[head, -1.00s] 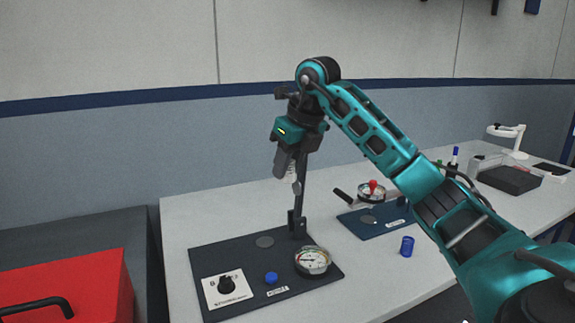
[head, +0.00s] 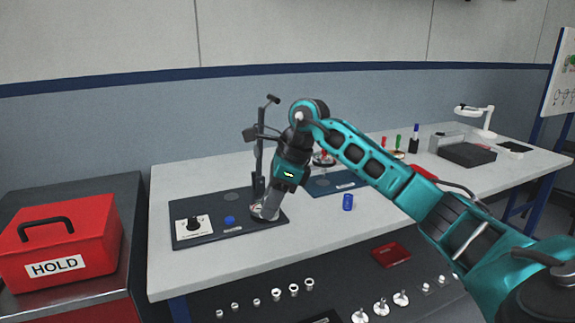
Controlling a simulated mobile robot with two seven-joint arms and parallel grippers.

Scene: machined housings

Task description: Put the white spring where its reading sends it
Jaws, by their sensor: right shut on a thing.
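My right gripper (head: 267,208) is shut and points down over the right part of a dark test board (head: 208,237). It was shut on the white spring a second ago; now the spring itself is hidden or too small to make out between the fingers. The round gauge (head: 256,211) on the board is partly covered by the fingers, so its reading cannot be read. The board also carries a black knob on a white plate (head: 205,224), a blue button (head: 229,220) and an upright post (head: 259,160). My left gripper is not in view.
A red box marked HOLD (head: 85,247) stands on a dark cabinet at left. A blue board (head: 345,182) and a blue cylinder (head: 348,202) are to the right. A red tray (head: 391,255) and several white parts (head: 276,294) lie in front, below the tabletop.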

